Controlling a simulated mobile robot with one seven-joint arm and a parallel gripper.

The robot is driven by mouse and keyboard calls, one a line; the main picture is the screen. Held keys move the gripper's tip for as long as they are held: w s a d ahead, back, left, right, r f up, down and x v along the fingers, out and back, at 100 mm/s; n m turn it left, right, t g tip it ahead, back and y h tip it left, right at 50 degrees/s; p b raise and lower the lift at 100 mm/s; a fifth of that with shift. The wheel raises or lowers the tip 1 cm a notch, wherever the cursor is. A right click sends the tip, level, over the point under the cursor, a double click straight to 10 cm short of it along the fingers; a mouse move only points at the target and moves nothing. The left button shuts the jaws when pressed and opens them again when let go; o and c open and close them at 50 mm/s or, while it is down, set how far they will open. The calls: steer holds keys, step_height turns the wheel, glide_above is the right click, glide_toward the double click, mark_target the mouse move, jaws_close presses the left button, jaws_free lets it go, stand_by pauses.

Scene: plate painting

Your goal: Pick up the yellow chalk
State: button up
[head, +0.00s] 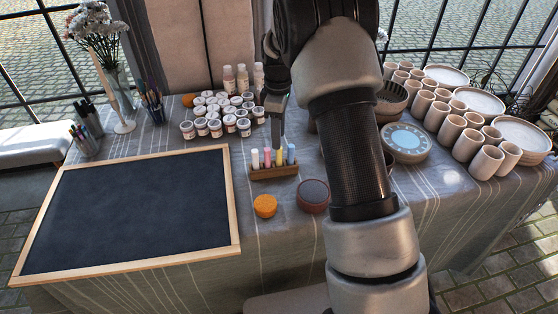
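The yellow chalk (279,157) stands upright in a small wooden holder (274,174) near the middle of the table. White chalk (255,159), pink chalk (267,157) and blue chalk (291,154) stand in the same holder. My gripper (278,138) points down just above and behind the chalks, with its tip close to the top of the yellow one. Its fingers show edge-on and overlap, so I cannot tell whether they are open or touch the chalk.
A framed blackboard (130,215) lies at left. Several paint jars (215,128) stand behind left. Cups (486,162) and plates (522,136) fill the right side.

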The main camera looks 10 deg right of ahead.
mark_target(279, 159)
steer(key=shift+s+f+b, duration=0.15)
steer(key=shift+f+b, duration=0.3)
steer(key=shift+f, duration=2.3)
steer(key=shift+d, duration=0.1)
steer(key=shift+c, duration=0.3)
jaws_close()
